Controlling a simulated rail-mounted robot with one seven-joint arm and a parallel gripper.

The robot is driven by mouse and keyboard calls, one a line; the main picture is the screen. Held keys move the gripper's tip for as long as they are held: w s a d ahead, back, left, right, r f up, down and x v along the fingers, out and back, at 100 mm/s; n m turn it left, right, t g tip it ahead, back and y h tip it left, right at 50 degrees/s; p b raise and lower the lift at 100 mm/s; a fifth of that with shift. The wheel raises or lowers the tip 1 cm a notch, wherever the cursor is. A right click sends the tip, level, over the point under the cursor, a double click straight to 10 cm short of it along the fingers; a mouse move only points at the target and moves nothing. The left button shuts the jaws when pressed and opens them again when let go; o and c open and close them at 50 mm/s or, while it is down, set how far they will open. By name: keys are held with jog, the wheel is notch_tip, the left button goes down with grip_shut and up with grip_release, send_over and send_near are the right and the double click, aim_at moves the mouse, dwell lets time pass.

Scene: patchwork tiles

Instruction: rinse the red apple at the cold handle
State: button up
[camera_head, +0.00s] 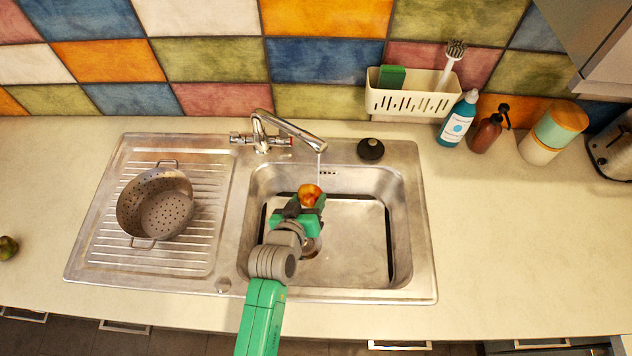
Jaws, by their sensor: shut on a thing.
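My gripper (305,203) is over the sink basin (350,255), shut on the red apple (309,194). The apple looks red and orange and sits at the gripper's tip, just below the faucet's spout. The chrome faucet (291,129) stands behind the basin. A thin stream of water (319,170) falls from its spout towards the apple; whether it hits the apple squarely is hard to tell. The faucet has a handle at each side; the right side (284,141) shows red marking, and the left handle (238,139) is plain chrome.
A grey colander (155,204) stands on the drainboard at left. A black stopper (371,149) sits behind the basin. A white caddy (410,96), a blue bottle (458,119), a brown dispenser (488,130) and a canister (552,132) line the back right. The right counter (520,240) is clear.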

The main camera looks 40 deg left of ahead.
jog(key=shift+s+d+p, duration=0.2)
jog(key=shift+s, duration=0.55)
jog(key=shift+s+d+p, duration=0.15)
jog(key=shift+s+d, duration=0.05)
jog(key=shift+s, duration=0.6)
jog(key=shift+s+d+p, duration=0.2)
jog(key=shift+s, duration=0.55)
jog(key=s+d+r+p, duration=0.1)
jog(key=s+r+p, duration=0.3)
jog(key=shift+s+d, duration=0.15)
jog(key=shift+s, duration=0.25)
